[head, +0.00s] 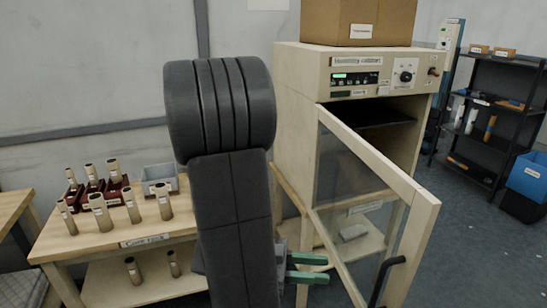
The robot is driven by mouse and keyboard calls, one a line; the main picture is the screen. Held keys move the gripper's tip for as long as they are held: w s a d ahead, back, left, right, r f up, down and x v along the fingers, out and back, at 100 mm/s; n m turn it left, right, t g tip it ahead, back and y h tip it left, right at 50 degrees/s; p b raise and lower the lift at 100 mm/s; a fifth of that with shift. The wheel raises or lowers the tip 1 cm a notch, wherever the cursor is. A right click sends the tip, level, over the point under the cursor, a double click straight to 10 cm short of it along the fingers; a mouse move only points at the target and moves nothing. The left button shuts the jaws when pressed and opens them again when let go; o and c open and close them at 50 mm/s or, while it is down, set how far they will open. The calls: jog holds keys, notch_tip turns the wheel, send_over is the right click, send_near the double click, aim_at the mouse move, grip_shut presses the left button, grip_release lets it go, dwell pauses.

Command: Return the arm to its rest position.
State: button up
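My gripper (311,267) shows low in the middle, partly hidden behind my dark arm. Its two green fingers point right and stand apart, with nothing visible between them. They are in front of the humidity cabinet's lower part, left of the open door. The humidity cabinet (296,112) is cream, with a lit green display and a dial. Its glass door (423,205) is swung wide open, and a dark shelf shows inside. Several tan wadding rolls (100,212) stand on the wooden bench (62,246) at left, some in dark red holders.
A cardboard box (335,20) sits on the cabinet. A grey bin (160,178) is on the bench, and two more rolls (134,270) stand on its lower shelf. A black rack (480,144) and a blue bin (528,176) stand at right. Floor shows clear between door and rack.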

aim_at(380, 273)
jog(key=d, duration=0.4)
jog(key=s+d, duration=0.1)
jog(key=d, duration=0.4)
jog(key=s+d+p, duration=0.1)
jog(key=d, duration=0.3)
jog(key=shift+s+d, duration=0.15)
jog(key=shift+s, duration=0.05)
jog(key=shift+s, duration=0.1)
